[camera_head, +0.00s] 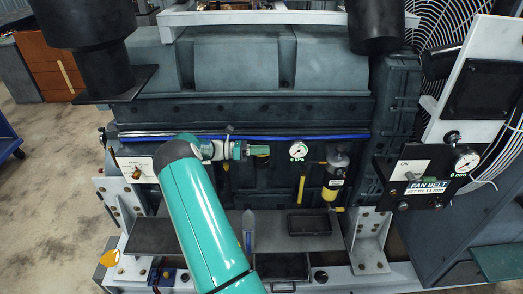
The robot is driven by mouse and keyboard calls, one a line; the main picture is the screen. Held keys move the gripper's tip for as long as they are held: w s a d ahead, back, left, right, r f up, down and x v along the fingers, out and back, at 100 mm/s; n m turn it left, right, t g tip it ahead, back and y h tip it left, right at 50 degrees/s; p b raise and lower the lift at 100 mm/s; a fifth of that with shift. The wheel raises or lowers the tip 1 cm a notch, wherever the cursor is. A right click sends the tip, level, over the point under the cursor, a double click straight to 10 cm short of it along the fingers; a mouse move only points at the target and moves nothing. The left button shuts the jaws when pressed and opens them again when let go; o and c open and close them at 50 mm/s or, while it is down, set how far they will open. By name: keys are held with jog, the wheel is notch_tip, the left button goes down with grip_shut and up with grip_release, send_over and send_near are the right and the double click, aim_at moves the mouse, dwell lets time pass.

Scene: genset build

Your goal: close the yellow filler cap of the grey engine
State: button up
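The grey engine (240,112) fills the upper middle of the body camera view. My green arm rises from the bottom, and its wrist turns right along the engine's front. My gripper (246,150) is at the engine front, just below the blue pipe. A small dark round part with a yellowish edge (262,151) sits right at the gripper's tip. It may be the yellow filler cap, but it is too small to tell, or to tell whether it is open or touched. The fingers are too small to tell whether they are open or shut.
A pressure gauge (298,151) is right of the gripper. A yellow handle (301,188) and a filter bowl (335,176) are below and right of it. A fan belt panel (418,180) stands further right. Black trays (283,267) lie below. A clear bottle (248,232) stands beside my arm.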

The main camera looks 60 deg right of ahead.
grip_shut()
jog(key=m, duration=0.1)
jog(key=f+m, duration=0.1)
jog(key=m, duration=0.1)
jog(key=a+f+m, duration=0.1)
jog(key=shift+s+a+m, duration=0.1)
jog(key=shift+s+m, duration=0.2)
jog(key=shift+m, duration=0.1)
jog(key=shift+o, duration=1.7)
grip_release()
jog(key=shift+r, duration=0.1)
jog(key=v, duration=0.7)
jog(key=shift+w, duration=0.25)
jog(key=shift+a, duration=0.1)
